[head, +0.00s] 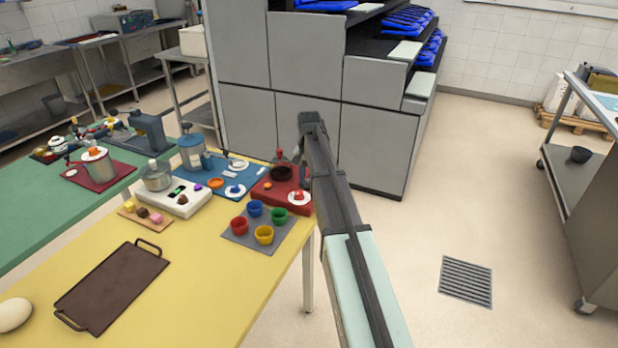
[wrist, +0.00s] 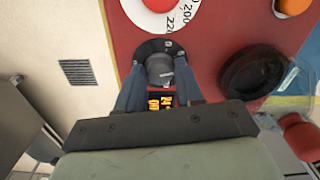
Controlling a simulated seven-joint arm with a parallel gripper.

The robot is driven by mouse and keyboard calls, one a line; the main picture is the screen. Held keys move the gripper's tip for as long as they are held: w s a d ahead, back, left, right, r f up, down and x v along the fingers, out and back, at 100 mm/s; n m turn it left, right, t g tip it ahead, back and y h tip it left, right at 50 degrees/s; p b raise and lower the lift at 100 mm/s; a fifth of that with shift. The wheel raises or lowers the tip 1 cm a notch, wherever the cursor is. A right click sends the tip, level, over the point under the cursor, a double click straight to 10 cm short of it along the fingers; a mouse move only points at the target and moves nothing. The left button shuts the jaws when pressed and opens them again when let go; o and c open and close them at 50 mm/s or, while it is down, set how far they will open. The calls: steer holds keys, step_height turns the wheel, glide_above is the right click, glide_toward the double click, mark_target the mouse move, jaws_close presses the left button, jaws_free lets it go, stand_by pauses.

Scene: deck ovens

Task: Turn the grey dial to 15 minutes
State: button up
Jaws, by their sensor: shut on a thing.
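The grey dial (wrist: 160,66) sits on a black round base with a small white mark, on the red panel (wrist: 125,35) in the wrist view. My gripper (wrist: 159,78) is shut on this dial, with one blue-grey finger on each side. A small display (wrist: 160,103) with orange digits shows just below the dial, partly hidden by my gripper; I cannot read it surely. In the head view the red panel (head: 262,193) lies at the table's right end. My arm hides the grey dial there.
A red knob on a white numbered scale (wrist: 185,12) and a black round part (wrist: 252,72) sit close to the dial. A grey mat (head: 240,240) with several coloured cups lies in front of the panel. A dark tray (head: 110,285) lies on the yellow table (head: 200,300).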

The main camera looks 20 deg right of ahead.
mark_target(309, 180)
steer(key=m, duration=0.5)
steer(key=shift+m, duration=2.5)
steer(key=o, duration=1)
step_height(309, 180, up, 14)
steer(key=shift+f, duration=0.1)
